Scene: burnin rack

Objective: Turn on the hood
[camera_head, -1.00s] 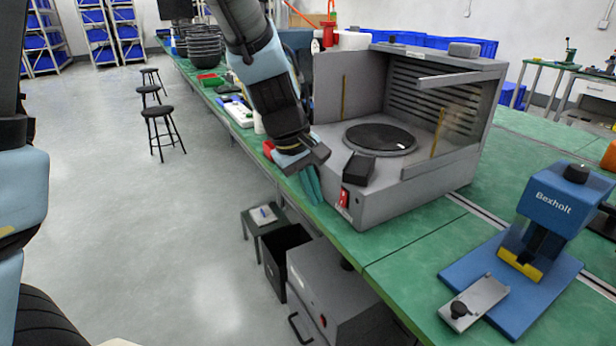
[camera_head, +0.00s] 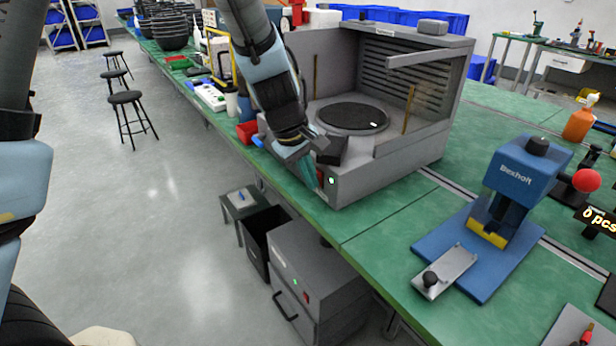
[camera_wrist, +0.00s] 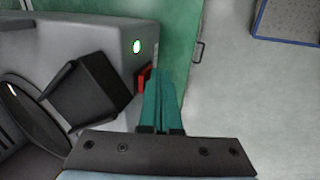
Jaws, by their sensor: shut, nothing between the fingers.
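The hood (camera_head: 372,177) is a grey, open-fronted cabinet on the green bench. A red switch (camera_head: 320,176) is on its front panel, with a lit, pale indicator (camera_head: 331,181) beside it. In the wrist view the red switch (camera_wrist: 144,79) is partly hidden by my fingers, and the indicator (camera_wrist: 136,46) glows green. My gripper (camera_head: 309,178) has teal fingers, shut and empty, at the front panel. In the wrist view my gripper (camera_wrist: 160,72) is right beside the switch; I cannot tell whether it touches.
A round dark plate (camera_head: 353,114) lies inside the hood, with a dark block (camera_head: 331,149) in front. A blue Bexholt press (camera_head: 520,180) stands on the bench to the right. A grey machine (camera_head: 318,275) and a black bin (camera_head: 262,235) are below the bench edge.

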